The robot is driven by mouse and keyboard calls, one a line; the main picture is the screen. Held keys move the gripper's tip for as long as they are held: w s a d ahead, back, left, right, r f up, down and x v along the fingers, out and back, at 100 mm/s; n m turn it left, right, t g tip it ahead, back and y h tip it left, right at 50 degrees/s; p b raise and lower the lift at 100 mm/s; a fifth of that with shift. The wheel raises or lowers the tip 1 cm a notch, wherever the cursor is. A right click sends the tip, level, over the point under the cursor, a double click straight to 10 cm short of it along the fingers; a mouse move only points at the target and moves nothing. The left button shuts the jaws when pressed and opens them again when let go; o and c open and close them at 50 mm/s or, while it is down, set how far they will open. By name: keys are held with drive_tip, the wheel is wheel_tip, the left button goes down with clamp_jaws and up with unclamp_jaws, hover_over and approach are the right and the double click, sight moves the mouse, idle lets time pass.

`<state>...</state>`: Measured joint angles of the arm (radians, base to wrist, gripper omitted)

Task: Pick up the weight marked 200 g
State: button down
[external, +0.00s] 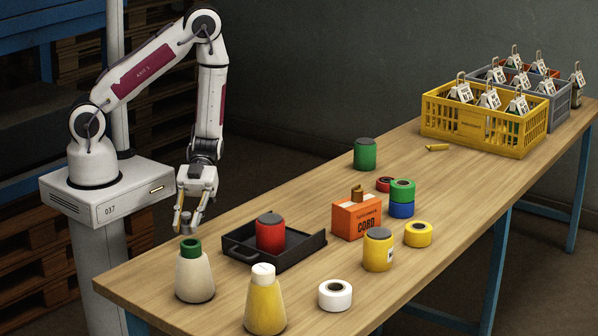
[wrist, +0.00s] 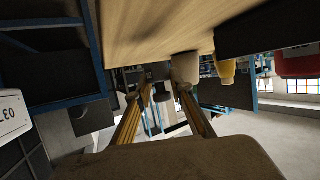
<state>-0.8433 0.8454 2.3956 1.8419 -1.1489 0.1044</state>
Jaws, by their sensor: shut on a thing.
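My gripper (external: 192,210) is at the near left end of the table, just above and behind the green-topped beige cone. It is shut on a small grey-brown cylinder (external: 186,220), which shows between the lower ends of the fingers. No marking can be read on it, so I cannot tell whether it is the 200 g weight. In the wrist view the two fingers (wrist: 158,95) stand apart, and what lies between them is unclear. A small brass-coloured piece (external: 437,148) lies near the yellow crate, its marking too small to read.
The beige cone (external: 195,279) and yellow cone (external: 265,305) stand close to the front edge. A black tray (external: 288,259) holds a red tin (external: 270,236). Beyond are an orange cord box (external: 352,222), tins, tape rolls and a yellow crate (external: 480,138) of bottles. The far middle is mostly clear.

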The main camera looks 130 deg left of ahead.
sight(186, 213)
drive_tip(key=shift+r, duration=3.2)
